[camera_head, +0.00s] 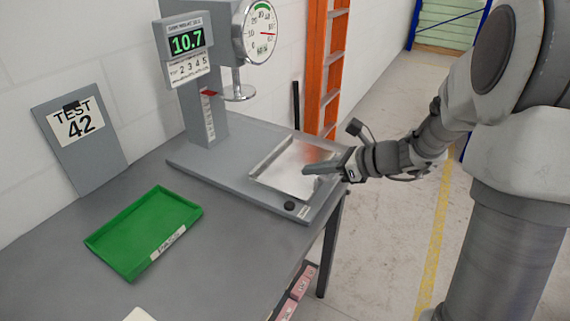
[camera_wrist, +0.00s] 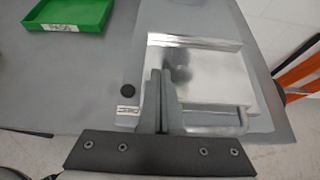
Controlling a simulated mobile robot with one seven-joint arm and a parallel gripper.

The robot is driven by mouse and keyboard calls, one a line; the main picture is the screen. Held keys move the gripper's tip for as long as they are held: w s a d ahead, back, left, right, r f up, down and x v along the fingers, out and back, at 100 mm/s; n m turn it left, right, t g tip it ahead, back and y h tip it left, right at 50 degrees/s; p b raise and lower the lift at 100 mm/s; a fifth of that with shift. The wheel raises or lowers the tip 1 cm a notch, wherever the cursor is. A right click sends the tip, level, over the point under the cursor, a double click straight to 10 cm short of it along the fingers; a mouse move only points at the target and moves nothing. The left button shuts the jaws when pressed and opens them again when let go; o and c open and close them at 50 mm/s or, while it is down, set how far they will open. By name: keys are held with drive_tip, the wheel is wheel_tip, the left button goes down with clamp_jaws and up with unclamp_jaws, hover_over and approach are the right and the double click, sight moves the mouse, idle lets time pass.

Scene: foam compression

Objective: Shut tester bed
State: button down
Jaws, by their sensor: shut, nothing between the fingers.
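The tester (camera_head: 205,160) stands on the grey table, with a column, a lit display reading 10.7 and a round dial gauge (camera_head: 257,32) over a disc-shaped foot (camera_head: 239,92). Its bed, a shiny metal tray (camera_head: 283,168), lies on the tester's base at the right; it also shows in the wrist view (camera_wrist: 212,75). A handle bar (camera_wrist: 215,130) runs along the bed's near edge in the wrist view. My gripper (camera_head: 308,169) is shut and empty, at the bed's right front edge. In the wrist view its fingers (camera_wrist: 160,75) overlap the bed's left part; whether they touch it is unclear.
A green tray (camera_head: 122,255) lies on the table at the left. A black knob (camera_head: 290,206) sits on the base's front corner. A TEST 42 board (camera_head: 85,165) leans on the wall. An orange ladder (camera_head: 318,75) stands behind. Open floor lies right of the table.

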drive_tip(key=b, duration=0.2)
approach(258, 170)
drive_tip(key=f, duration=0.1)
drive_tip(key=a+f, duration=0.1)
drive_tip(key=w+f, duration=0.1)
drive_tip(key=shift+a+f, duration=0.15)
drive_tip(key=shift+f, duration=0.1)
drive_tip(key=a, duration=0.1)
drive_tip(key=w+a, duration=0.1)
drive_tip(key=shift+w+a+r, duration=0.1)
drive_tip(key=shift+w+a, duration=0.5)
drive_tip(key=w+a+p, duration=0.1)
drive_tip(key=w+a, duration=0.2)
drive_tip(key=a, duration=0.2)
drive_tip(key=w+a+p, duration=0.1)
drive_tip(key=w+a, duration=0.3)
drive_tip(key=a, duration=0.2)
drive_tip(key=w+a+p, duration=0.2)
drive_tip(key=w+a, duration=0.1)
drive_tip(key=a, duration=0.2)
drive_tip(key=shift+w+a, duration=0.15)
drive_tip(key=shift+w, duration=0.2)
drive_tip(key=shift+a+r, duration=0.1)
drive_tip(key=shift+r, duration=0.15)
